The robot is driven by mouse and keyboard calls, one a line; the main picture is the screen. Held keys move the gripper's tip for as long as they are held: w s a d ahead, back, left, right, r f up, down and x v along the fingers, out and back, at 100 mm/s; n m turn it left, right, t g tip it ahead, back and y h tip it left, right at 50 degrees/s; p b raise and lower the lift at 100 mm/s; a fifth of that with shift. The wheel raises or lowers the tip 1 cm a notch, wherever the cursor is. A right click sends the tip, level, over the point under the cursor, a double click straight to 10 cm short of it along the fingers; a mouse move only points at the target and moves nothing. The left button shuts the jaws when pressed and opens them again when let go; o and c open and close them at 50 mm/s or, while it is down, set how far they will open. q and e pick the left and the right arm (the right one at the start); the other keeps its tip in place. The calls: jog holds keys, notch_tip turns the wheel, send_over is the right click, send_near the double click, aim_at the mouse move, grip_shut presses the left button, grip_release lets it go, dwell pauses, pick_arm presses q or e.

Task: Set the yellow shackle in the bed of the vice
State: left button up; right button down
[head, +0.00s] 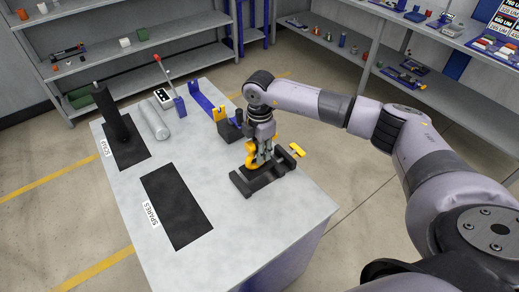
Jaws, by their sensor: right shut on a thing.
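The yellow shackle (250,154) is in the jaws of my right gripper (260,160), which points down over the dark vice (247,184) near the right edge of the table. The shackle is at or just above the bed of the vice; I cannot tell whether it touches the bed. The gripper and its fingers hide part of the shackle and of the vice. The vice has a yellow handle (297,150) on its right side. My left gripper is not in view.
A black mat labelled SPARES (178,210) lies empty on the table (232,235). Another black mat holds a dark upright cylinder (108,112). The front of the table is clear.

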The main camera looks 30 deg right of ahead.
jog(key=shift+f+b, duration=1.5)
jog(key=shift+f, duration=0.7)
jog(key=c, duration=1.4)
grip_release()
jog(key=shift+o, duration=0.6)
jog(key=shift+f, duration=0.1)
notch_tip(320, 180, up, 12)
jog(key=shift+r, duration=0.1)
jog(key=shift+s, duration=0.1)
